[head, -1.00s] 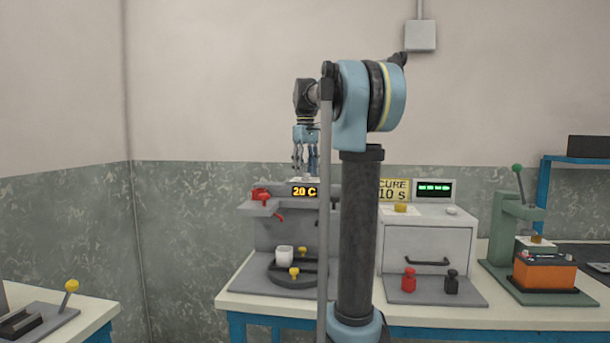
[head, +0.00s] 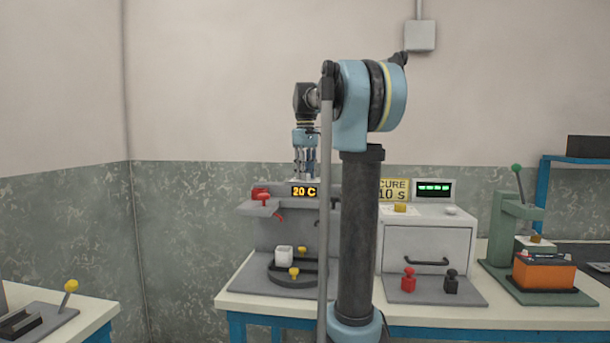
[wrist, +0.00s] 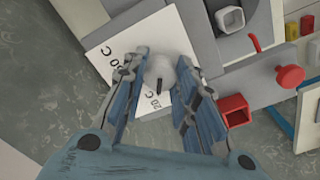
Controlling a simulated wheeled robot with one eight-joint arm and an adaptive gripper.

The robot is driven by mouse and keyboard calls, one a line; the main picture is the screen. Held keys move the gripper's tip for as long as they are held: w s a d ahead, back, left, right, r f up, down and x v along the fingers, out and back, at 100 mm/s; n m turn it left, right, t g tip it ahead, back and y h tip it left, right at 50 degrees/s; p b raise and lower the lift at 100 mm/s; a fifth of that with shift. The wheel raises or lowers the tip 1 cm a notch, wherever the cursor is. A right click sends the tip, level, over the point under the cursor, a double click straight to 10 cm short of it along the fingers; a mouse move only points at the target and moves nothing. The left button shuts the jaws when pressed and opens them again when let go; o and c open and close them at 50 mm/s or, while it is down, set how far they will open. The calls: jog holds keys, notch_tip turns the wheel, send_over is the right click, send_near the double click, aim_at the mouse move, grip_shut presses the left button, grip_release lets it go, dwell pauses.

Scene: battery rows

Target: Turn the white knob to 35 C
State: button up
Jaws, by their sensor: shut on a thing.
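The white knob (wrist: 168,72) is between the fingers of my gripper (wrist: 162,72) in the wrist view. My gripper is shut on it, with a finger at each side. A dark mark on the knob points toward the "20 C" print on the white dial plate (wrist: 103,52); another number with C is printed farther up the plate. In the head view my gripper (head: 305,172) points down at the top of the grey machine (head: 268,230). The knob itself is hidden there. The display (head: 304,191) reads 20 C.
A red part (head: 261,197) and red lever stick out at the machine's left.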

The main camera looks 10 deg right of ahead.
jog(key=m, duration=0.4)
jog(key=shift+w+m, duration=0.1)
jog(key=shift+m, duration=2.1)
jog(key=o, duration=1.1)
notch_tip(320, 180, up, 12)
jog(key=shift+w+a+f, duration=0.1)
